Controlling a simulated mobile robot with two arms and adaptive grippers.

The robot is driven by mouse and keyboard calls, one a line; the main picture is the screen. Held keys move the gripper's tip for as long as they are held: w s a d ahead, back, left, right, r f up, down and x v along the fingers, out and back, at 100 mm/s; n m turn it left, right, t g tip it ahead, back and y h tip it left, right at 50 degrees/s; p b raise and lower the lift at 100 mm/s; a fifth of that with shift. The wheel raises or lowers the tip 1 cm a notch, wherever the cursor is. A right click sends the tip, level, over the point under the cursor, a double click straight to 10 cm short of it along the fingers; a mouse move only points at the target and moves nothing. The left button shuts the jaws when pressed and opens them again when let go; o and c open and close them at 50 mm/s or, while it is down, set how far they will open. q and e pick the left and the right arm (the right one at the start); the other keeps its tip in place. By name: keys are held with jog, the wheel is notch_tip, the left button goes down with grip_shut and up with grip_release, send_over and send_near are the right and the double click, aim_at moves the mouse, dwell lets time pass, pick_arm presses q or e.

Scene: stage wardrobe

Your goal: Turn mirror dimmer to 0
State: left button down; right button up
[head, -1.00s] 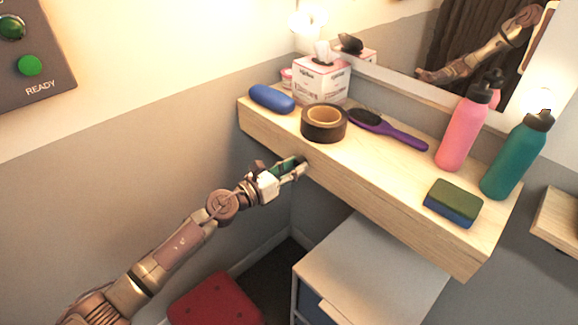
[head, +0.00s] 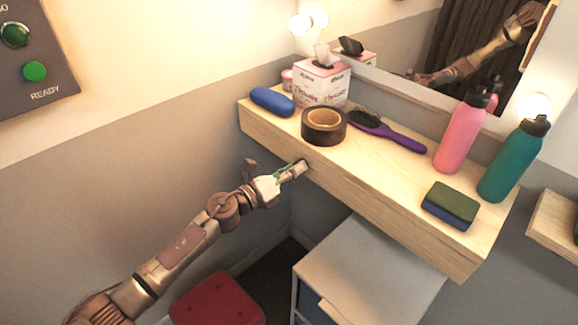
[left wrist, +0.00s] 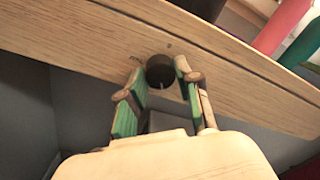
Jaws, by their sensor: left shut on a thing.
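The mirror dimmer is a dark round knob (left wrist: 160,70) on the front face of the wooden shelf (left wrist: 90,40). A small pale mark shows on its lower part in the left wrist view. My left gripper (head: 299,168) is at the shelf's front edge, below the tape roll. In the left wrist view its green-padded fingers (left wrist: 160,80) are on either side of the knob, shut on it. In the head view the gripper hides the knob. The printed marks beside the knob are too small to read. My right gripper is not in view.
On the shelf are a blue case (head: 272,101), tissue box (head: 321,84), tape roll (head: 324,127), purple brush (head: 392,135), pink bottle (head: 460,135), teal bottle (head: 514,160) and sponge (head: 450,205). Below are a white cabinet (head: 370,270) and red stool (head: 217,300).

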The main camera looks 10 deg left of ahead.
pick_arm(q)
jog(key=shift+w+r+n+t+y+p, duration=0.25)
jog(key=shift+n+p, duration=1.5)
jog(key=shift+n, duration=3.5)
jog(key=shift+s+r+n+t+y+p, duration=0.25)
jog(key=shift+n+p, duration=1.5)
jog(key=shift+n, duration=3.45)
jog(key=shift+w+f+n+y+p, duration=0.3)
jog(key=shift+n+p, duration=1.45)
jog(key=shift+n, duration=3.5)
jog(key=shift+s+r, duration=0.15)
jog(key=shift+r, duration=0.1)
jog(key=c, duration=0.8)
grip_release()
jog(key=shift+f, duration=0.15)
jog(key=shift+s+f, duration=0.1)
